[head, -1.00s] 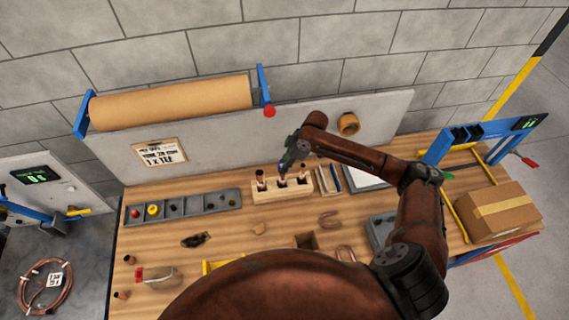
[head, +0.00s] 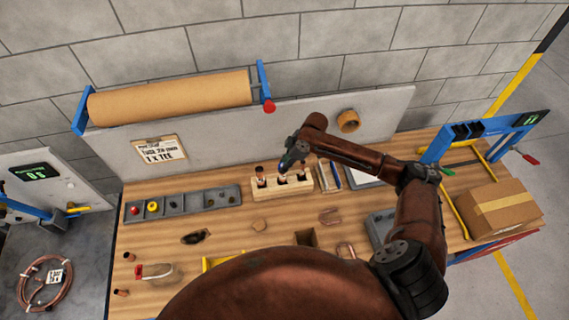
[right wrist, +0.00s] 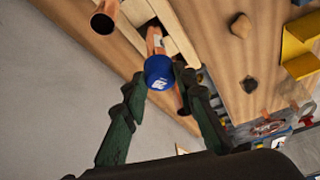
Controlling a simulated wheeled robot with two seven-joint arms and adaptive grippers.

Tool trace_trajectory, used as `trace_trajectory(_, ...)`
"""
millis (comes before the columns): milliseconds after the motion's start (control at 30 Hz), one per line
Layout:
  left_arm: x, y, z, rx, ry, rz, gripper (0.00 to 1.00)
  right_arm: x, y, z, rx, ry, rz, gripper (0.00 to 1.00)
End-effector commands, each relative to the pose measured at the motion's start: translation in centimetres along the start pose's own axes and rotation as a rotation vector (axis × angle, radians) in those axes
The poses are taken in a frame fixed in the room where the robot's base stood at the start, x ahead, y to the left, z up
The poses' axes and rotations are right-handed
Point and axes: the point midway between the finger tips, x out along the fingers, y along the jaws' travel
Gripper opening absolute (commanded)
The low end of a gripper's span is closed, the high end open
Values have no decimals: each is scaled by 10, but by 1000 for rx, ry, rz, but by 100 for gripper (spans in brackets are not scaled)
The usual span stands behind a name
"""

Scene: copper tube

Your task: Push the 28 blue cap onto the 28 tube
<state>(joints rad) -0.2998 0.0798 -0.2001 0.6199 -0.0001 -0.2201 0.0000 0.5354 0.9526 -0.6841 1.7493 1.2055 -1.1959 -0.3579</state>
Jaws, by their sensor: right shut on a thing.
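The 28 blue cap (right wrist: 158,72) is pinched between the two green fingertips of my right gripper (right wrist: 160,80) in the right wrist view. A copper tube (right wrist: 153,40) stands in the wooden block just beyond the cap and lines up roughly with it. I cannot tell whether the cap touches the tube or sits over its end. In the head view my right gripper (head: 286,165) is right above the middle of the wooden block (head: 268,192). My left gripper is not in view.
Another copper tube (right wrist: 104,20) stands close beside the held cap. A grey compartment tray (head: 190,205) with small caps lies left of the block. A cardboard box (head: 500,208) stands at the right end. Loose copper pieces lie on the bench in front.

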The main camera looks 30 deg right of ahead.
Motion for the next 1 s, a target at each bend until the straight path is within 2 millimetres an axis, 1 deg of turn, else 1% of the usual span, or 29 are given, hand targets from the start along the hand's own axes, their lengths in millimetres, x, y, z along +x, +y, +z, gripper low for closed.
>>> trace_trajectory(33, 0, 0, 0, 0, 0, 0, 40, 2, 0, 1, 0, 0, 0, 17)
trace_trajectory(67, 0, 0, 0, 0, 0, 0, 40, 1, 0, 0, 0, 0, 0, 27)
trace_trajectory(333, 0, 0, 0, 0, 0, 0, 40, 1, 0, 0, 0, 0, 0, 46)
trace_trajectory(600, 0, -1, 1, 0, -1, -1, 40, 0, 0, 0, 0, 0, 0, 46)
trace_trajectory(700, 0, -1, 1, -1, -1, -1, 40, -5, 1, 0, 0, 0, 1, 46)
trace_trajectory(767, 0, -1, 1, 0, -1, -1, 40, -12, 2, 1, 0, 0, 3, 46)
trace_trajectory(867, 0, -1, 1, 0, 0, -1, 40, -29, 1, 1, 0, 0, 4, 46)
trace_trajectory(1000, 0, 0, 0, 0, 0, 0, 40, -60, 1, 1, -1, 0, 4, 46)
